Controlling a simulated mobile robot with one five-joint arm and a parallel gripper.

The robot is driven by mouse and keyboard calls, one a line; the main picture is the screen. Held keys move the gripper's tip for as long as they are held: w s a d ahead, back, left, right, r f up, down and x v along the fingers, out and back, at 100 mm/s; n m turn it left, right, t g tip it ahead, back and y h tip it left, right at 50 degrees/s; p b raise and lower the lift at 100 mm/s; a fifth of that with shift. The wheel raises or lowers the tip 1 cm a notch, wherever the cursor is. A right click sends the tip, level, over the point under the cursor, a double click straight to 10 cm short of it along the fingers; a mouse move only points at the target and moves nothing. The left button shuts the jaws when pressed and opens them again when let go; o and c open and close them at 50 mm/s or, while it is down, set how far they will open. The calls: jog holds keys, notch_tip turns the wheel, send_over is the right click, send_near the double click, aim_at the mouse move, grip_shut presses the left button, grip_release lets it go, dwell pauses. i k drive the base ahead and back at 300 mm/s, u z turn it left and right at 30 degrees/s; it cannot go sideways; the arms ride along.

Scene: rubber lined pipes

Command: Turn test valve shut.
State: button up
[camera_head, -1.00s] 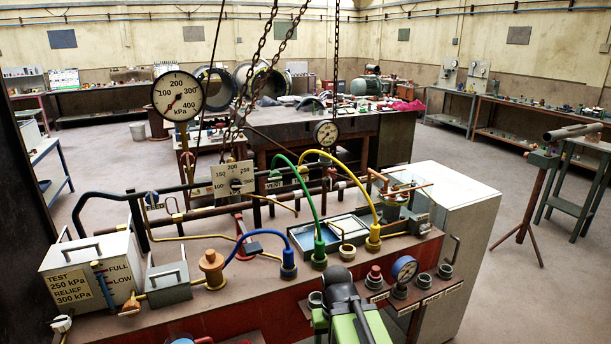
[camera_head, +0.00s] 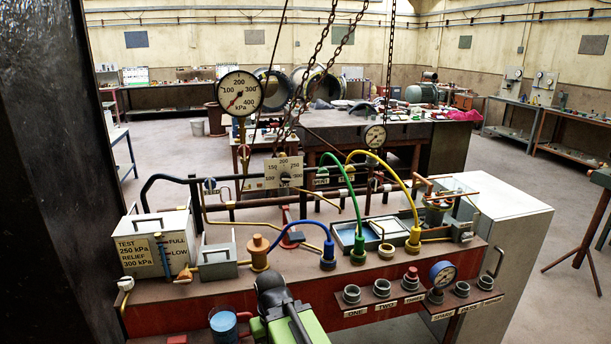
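A test bench (camera_head: 200,290) with a red front carries pipes, gauges and hoses. Small lettered plates hang at the middle of its pipe rail, one near the green hose (camera_head: 352,210) and one near the yellow hose (camera_head: 400,190). They are too small to read surely, and I cannot tell which fitting is the test valve or how its handle is set. A white box (camera_head: 150,245) at the left reads TEST 250 kPa, RELIEF 300 kPa. My green and black arm rises at the bottom middle, in front of the bench. My gripper's fingers do not show.
A large round gauge (camera_head: 240,93) stands above the rail. Chains (camera_head: 325,45) hang in front of the back workbench. A dark pillar (camera_head: 50,180) is close at the left. A blue cup (camera_head: 223,325) is by the bench's front edge. Open floor (camera_head: 545,190) lies at right.

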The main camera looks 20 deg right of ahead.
aim_at(350, 170)
jog(key=z, duration=0.35)
jog(key=k, duration=0.1)
jog(key=u, duration=2.7)
jog(key=k, duration=1.5)
jog(key=z, duration=0.9)
jog(key=i, duration=1)
jog(key=u, duration=0.15)
